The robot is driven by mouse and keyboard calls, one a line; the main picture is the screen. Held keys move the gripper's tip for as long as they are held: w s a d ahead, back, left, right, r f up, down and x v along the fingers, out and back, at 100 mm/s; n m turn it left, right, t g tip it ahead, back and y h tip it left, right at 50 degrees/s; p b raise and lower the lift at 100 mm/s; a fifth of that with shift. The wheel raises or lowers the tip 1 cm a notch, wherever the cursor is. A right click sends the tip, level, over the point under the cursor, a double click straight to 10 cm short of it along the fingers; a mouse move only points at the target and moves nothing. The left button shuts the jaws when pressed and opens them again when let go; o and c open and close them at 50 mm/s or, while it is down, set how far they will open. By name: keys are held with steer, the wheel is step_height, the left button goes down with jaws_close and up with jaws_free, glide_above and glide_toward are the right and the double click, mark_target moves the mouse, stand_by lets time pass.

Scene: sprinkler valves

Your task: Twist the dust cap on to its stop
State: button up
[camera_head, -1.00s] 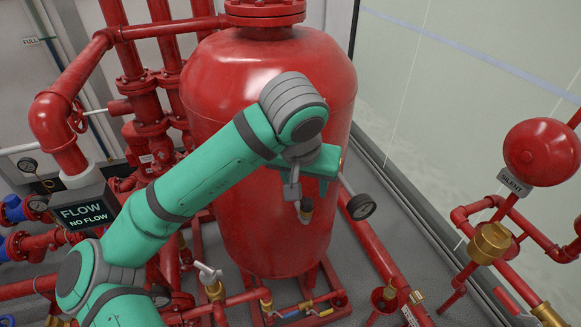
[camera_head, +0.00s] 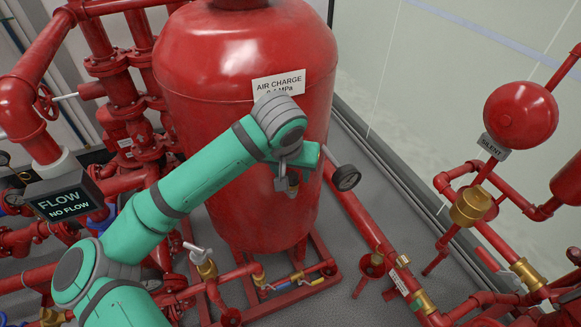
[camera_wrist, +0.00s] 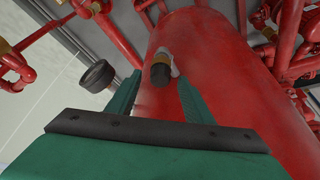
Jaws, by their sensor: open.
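The dust cap (camera_wrist: 161,76) is a dark, ridged cap on a brass fitting that stands out from the red tank (camera_wrist: 212,60). In the head view the dust cap (camera_head: 292,191) is small and sits just below my gripper (camera_head: 300,162), partly hidden by it. In the wrist view my gripper (camera_wrist: 157,90) is open, with one green finger on each side of the cap's line. The cap shows between the fingertips. I cannot tell how deep it lies between them or whether a finger touches it. The jaws hold nothing that I can see.
A round black gauge (camera_head: 346,177) on a stem stands right beside my gripper; the gauge also shows in the wrist view (camera_wrist: 97,76). Red pipes and a lever valve (camera_head: 203,262) lie below. A red bell (camera_head: 521,116) stands at the right. Floor shows right of the tank.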

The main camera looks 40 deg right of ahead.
steer(key=shift+f, duration=0.1)
steer(key=shift+c, duration=0.6)
jaws_close()
steer(key=shift+w+m+g+h, duration=0.1)
steer(key=shift+m+g+h, duration=0.2)
steer(key=shift+m, duration=1)
steer(key=shift+w+m+g, duration=0.1)
steer(key=shift+m+g, duration=0.4)
steer(key=shift+m, duration=0.7)
steer(key=shift+m+g+h, duration=0.3)
steer(key=shift+m, duration=0.5)
steer(key=shift+f+m, duration=0.1)
steer(key=shift+m, duration=0.4)
steer(key=shift+w+g, duration=0.1)
steer(key=shift+g, duration=0.2)
